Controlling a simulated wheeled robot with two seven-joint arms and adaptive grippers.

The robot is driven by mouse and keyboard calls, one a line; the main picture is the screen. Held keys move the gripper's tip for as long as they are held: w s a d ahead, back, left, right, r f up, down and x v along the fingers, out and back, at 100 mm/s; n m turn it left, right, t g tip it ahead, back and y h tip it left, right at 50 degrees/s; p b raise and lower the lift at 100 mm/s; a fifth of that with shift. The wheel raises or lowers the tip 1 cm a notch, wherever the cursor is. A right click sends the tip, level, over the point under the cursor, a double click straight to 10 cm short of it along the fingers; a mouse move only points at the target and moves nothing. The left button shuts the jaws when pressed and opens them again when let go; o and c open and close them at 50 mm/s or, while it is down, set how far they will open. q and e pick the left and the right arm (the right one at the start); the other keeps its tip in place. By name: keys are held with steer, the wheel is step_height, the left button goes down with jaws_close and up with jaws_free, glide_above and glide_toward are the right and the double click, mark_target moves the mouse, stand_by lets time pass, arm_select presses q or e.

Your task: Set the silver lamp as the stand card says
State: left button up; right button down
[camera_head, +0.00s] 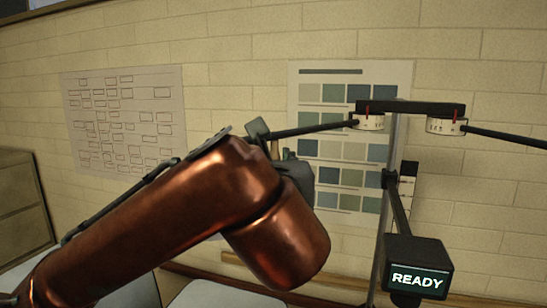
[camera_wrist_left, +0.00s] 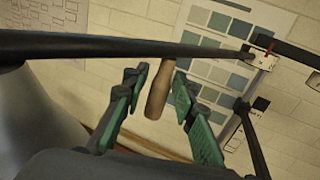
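A dark stand carries a crossbar (camera_head: 410,108) with two white dials, left (camera_head: 369,123) and right (camera_head: 446,127), each with a red pointer. A thin dark boom runs out from each dial. A black and white card (camera_head: 407,187) is on the post. My left gripper (camera_wrist_left: 158,105) is open, its green-padded fingers on either side of a tan wooden handle (camera_wrist_left: 159,92) below the left boom (camera_wrist_left: 130,47), with gaps visible. In the head view my copper arm mostly hides the gripper and handle. A large grey curved surface (camera_wrist_left: 40,125) may be the silver lamp; I cannot tell.
A dark box (camera_head: 418,268) reading READY stands at lower right. A sheet of colour swatches (camera_head: 351,73) and a diagram sheet (camera_head: 125,115) hang on the brick wall. A cabinet (camera_head: 20,210) is at the left. Pale surfaces show low down, partly hidden by my arm.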

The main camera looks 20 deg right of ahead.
arm_select(q)
steer(key=shift+o, duration=0.7)
steer(key=shift+d, duration=0.1)
steer(key=shift+s, duration=0.2)
steer(key=v, duration=1.1)
steer(key=shift+s, duration=0.3)
